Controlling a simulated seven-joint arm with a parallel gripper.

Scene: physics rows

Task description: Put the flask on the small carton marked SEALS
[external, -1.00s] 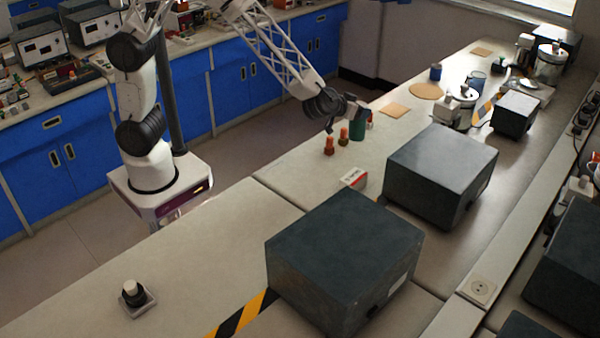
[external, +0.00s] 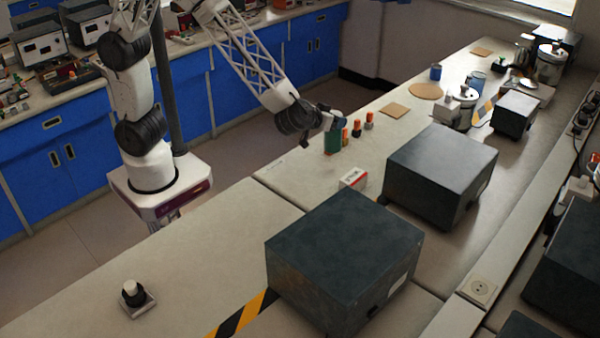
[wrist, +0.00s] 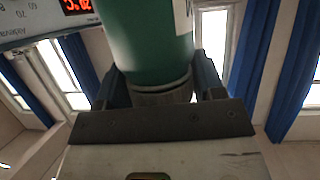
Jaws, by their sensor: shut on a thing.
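The flask is a green cylinder (external: 332,141), roughly upright in my gripper (external: 334,122) over the far bench. In the wrist view the green flask (wrist: 150,40) with a pale label fills the upper middle, and the fingers of my gripper (wrist: 162,84) are closed on either side of it. The small carton (external: 353,178) is white and red and lies on the bench, nearer the camera and slightly right of the flask. Its marking is too small to read. The carton's top looks bare. Any gap under the flask is hard to judge.
Small orange-topped bottles (external: 357,129) stand in a row right beside the flask. A large dark box (external: 440,170) stands right of the carton, and another (external: 340,250) stands nearer the camera. The bench left of the carton is clear.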

